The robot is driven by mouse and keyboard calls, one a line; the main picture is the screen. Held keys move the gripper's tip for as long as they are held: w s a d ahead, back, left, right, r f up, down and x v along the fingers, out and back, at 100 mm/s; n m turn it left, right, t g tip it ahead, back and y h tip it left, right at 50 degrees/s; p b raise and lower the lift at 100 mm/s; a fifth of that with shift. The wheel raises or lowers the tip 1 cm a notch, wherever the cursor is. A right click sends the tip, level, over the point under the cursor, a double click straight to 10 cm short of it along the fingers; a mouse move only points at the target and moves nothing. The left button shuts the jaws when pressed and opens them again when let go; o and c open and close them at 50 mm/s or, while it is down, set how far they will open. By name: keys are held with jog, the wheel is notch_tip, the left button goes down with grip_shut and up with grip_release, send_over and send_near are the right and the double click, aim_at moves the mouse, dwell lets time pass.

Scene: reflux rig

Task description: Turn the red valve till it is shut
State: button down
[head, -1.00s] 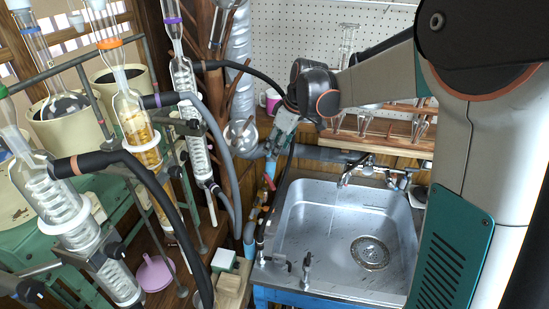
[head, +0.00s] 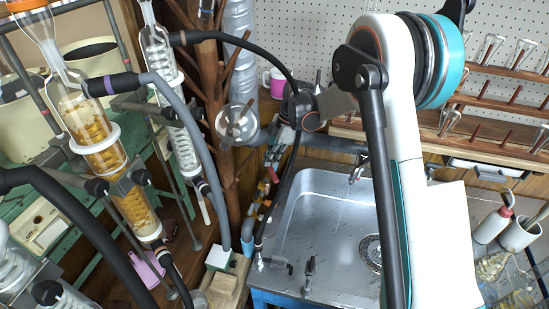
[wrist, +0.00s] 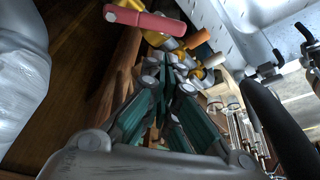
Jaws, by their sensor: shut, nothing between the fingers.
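The red valve's lever (wrist: 148,20) shows at the top of the wrist view, lying mostly crosswise over yellow pipe fittings. In the head view the red valve (head: 273,174) is a small red patch beside the left side of the sink, partly hidden. My gripper (wrist: 168,62) is shut and empty, with its fingertips pointing at the yellow fitting just below the lever in the picture. I cannot tell whether they touch it. In the head view my gripper (head: 274,152) is small and dark, just above the valve.
An orange-handled fitting (wrist: 198,39) is close to the right of the red lever. A black hose (head: 288,195) runs down past the valve. The metal sink (head: 325,215) is to the right. A wooden branched post (head: 228,150) and glass condensers (head: 180,115) stand to the left.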

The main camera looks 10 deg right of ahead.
aim_at(273, 178)
jog(key=b+x, duration=0.1)
jog(key=x, duration=0.5)
jog(key=shift+f+b, duration=0.25)
jog(key=shift+b, duration=0.15)
jog(key=shift+s+d, duration=0.1)
jog(key=shift+d, duration=0.45)
dwell(0.4)
jog(key=shift+d, duration=0.95)
jog(key=shift+w+d, duration=0.45)
jog(key=shift+d, duration=0.35)
jog(key=shift+w+d, duration=0.4)
jog(key=shift+d, duration=0.45)
jog(key=shift+r, duration=0.1)
